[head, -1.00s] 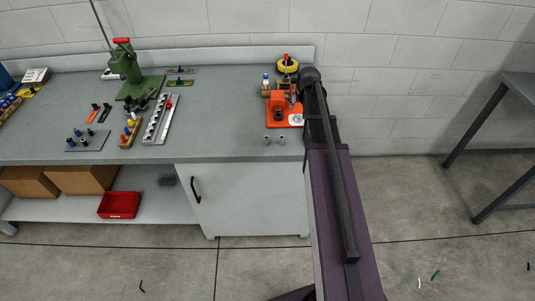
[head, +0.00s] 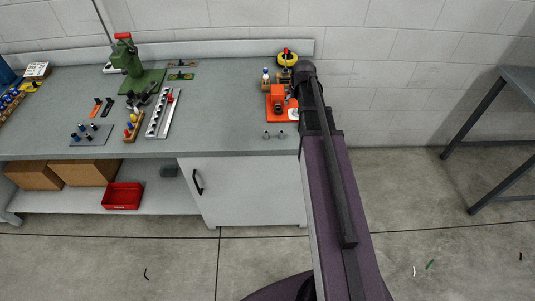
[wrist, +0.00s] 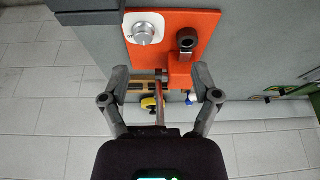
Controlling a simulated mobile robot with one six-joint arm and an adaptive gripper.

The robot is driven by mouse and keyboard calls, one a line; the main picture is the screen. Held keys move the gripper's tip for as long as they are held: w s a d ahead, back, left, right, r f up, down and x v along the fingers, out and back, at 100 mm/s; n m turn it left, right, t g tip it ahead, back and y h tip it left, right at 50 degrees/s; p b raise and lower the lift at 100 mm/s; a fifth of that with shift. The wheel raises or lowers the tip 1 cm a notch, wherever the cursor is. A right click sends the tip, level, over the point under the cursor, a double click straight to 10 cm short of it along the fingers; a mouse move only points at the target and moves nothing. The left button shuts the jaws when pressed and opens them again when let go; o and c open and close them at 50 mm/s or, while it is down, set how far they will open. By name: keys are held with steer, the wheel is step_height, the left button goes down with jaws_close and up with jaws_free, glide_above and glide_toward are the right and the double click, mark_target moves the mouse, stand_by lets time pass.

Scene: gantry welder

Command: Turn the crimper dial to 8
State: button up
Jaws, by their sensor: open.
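The orange crimper (head: 276,107) sits near the right end of the grey bench. In the wrist view its orange plate (wrist: 203,30) carries a silver round dial (wrist: 144,34) on a white square panel. A dark ring-shaped part (wrist: 186,38) stands beside the dial. My gripper (wrist: 160,72) is open and empty, its two fingers spread wide. The dial lies ahead of the fingers, nearer the left one, and nothing touches it. The dial's numbers are too small to read. In the head view my arm hides the gripper and covers the space beside the crimper's right side.
A yellow round item (head: 287,59) and a wooden holder stand behind the crimper. A green press (head: 127,62) and a socket rail (head: 162,114) stand farther left. The bench's middle is clear.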

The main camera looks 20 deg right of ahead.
steer(key=s+a+f+n+g+b, duration=0.1)
steer(key=s+a+f+b, duration=0.2)
steer(key=s+a, duration=0.4)
steer(key=s+a+f+n+g+b, duration=0.1)
steer(key=s+a+f+g+b, duration=0.1)
steer(key=s+a, duration=0.6)
step_height(320, 180, down, 2)
steer(key=shift+a+f+y+b, duration=0.25)
steer(key=shift+a+y+b, duration=0.2)
steer(key=shift+b, duration=0.15)
steer(key=shift+g, duration=0.5)
steer(key=shift+s+a, duration=0.6)
steer(key=shift+s, duration=0.35)
steer(key=shift+s+a, duration=0.6)
steer(key=shift+s, duration=0.3)
